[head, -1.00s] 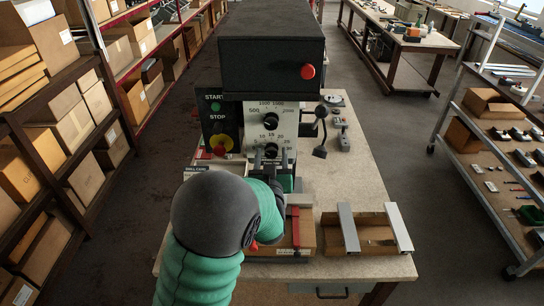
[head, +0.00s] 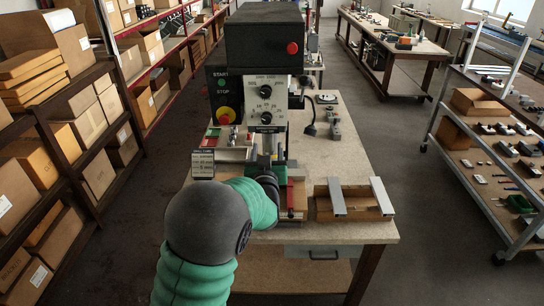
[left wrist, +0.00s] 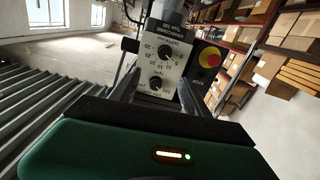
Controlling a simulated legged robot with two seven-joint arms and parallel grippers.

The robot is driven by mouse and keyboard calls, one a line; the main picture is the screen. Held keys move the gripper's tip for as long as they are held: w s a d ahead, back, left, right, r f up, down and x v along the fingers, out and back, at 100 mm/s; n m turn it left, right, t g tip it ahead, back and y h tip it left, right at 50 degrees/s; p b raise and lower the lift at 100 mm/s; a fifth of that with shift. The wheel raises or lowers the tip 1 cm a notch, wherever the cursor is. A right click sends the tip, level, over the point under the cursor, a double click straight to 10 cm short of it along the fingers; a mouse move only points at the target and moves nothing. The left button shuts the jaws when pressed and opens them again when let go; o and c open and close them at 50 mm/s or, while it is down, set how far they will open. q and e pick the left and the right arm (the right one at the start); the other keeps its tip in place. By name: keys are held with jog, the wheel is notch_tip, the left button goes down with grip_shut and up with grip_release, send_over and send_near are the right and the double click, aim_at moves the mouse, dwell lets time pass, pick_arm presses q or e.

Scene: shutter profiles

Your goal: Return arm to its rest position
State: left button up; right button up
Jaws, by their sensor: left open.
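My left arm comes in from the bottom of the head view, with its green sleeve and dark elbow. My left gripper (head: 267,179) is at the front of the bench machine, partly hidden behind my own arm. In the left wrist view its two dark fingers (left wrist: 152,92) stand apart with nothing seen between them, pointing toward the machine's dial panel. The machine (head: 264,55) has a dark box head, dials and start and stop buttons; its panel also shows in the left wrist view (left wrist: 160,66). My right gripper is not in view.
A red-topped part (head: 291,195) lies beside my gripper. Shelves with boxes (head: 100,165) stand at left and a trolley (head: 492,150) at right. Floor between bench and trolley is clear.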

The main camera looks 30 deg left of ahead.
pick_arm(q)
jog(key=s+d+f+m+g+h+b, duration=0.2)
jog(key=s+d+f+h+b, duration=0.15)
jog(key=d+f, duration=0.45)
jog(key=s+d+f+m+g+h+b, duration=0.1)
jog(key=s+d+f+g+h+b, duration=0.25)
jog(key=f, duration=0.85)
jog(key=s+d+f+m+g+h+b, duration=0.1)
jog(key=s+d+f+g+b, duration=0.1)
jog(key=s+f, duration=0.4)
jog(key=s+d+f+m+g+h+b, duration=0.1)
jog(key=s+f+g, duration=0.4)
jog(key=s, duration=1)
jog(key=shift+d+f+m+b, duration=0.8)
jog(key=shift+d+f+b, duration=0.3)
jog(key=shift+f+b, duration=0.25)
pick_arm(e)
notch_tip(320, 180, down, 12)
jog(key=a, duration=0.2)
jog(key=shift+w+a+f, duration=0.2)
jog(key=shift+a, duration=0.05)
pick_arm(q)
jog(key=shift+d+r+g, duration=0.1)
jog(key=shift+d+g, duration=0.15)
jog(key=shift+d, duration=0.1)
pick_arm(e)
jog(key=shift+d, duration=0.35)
